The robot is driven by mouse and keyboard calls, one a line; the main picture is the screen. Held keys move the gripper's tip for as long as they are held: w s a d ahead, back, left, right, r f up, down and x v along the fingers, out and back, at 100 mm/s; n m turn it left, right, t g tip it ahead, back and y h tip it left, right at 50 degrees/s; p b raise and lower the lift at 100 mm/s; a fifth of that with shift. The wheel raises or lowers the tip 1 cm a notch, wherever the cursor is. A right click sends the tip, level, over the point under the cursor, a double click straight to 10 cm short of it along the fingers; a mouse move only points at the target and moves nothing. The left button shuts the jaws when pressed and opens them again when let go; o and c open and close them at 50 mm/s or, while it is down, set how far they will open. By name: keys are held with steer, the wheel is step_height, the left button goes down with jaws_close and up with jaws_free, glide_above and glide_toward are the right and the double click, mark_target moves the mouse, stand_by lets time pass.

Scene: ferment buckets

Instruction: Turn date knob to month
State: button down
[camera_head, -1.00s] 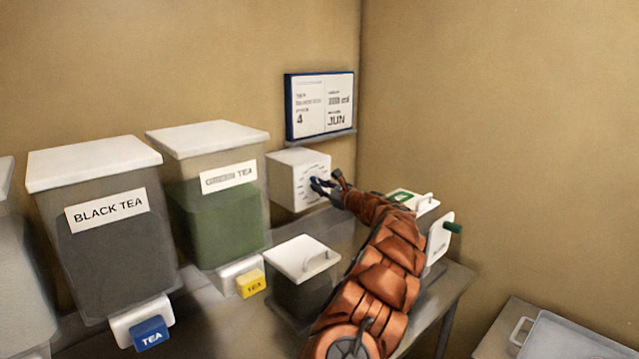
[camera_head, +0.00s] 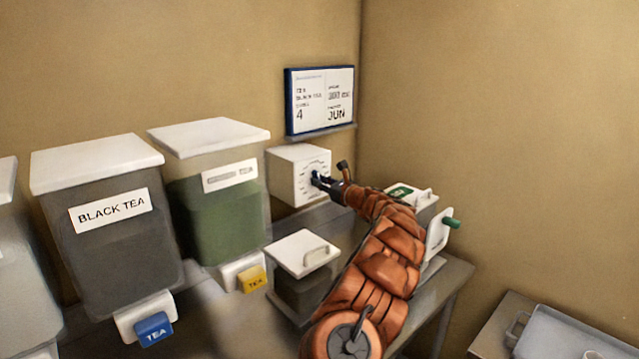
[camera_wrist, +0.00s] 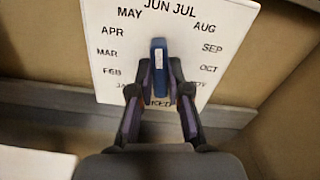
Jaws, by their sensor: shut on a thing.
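The date dial box (camera_head: 290,172) is a white box on the wall under the board, with a ring of month names on its face. In the wrist view the dial face (camera_wrist: 100,35) shows months from JAN round to NOV, with JUN and JUL at the top. The blue knob (camera_wrist: 158,55) stands upright at the centre, its white line pointing up near the JUN and JUL labels. My gripper (camera_wrist: 158,88) is shut on the knob, one finger on each side; it also shows in the head view (camera_head: 325,183). The board (camera_head: 321,101) reads 4 and JUN.
The black tea bucket (camera_head: 105,230) and green tea bucket (camera_head: 215,205) stand left of the dial. A small lidded container (camera_head: 302,275) sits in front, close to my arm. A tray (camera_head: 570,335) lies at the lower right.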

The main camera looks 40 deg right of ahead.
steer(key=c, duration=1.1)
jaws_free()
steer(key=shift+f, duration=0.1)
steer(key=shift+s, duration=0.1)
steer(key=shift+s+a, duration=0.1)
steer(key=shift+s, duration=5.8)
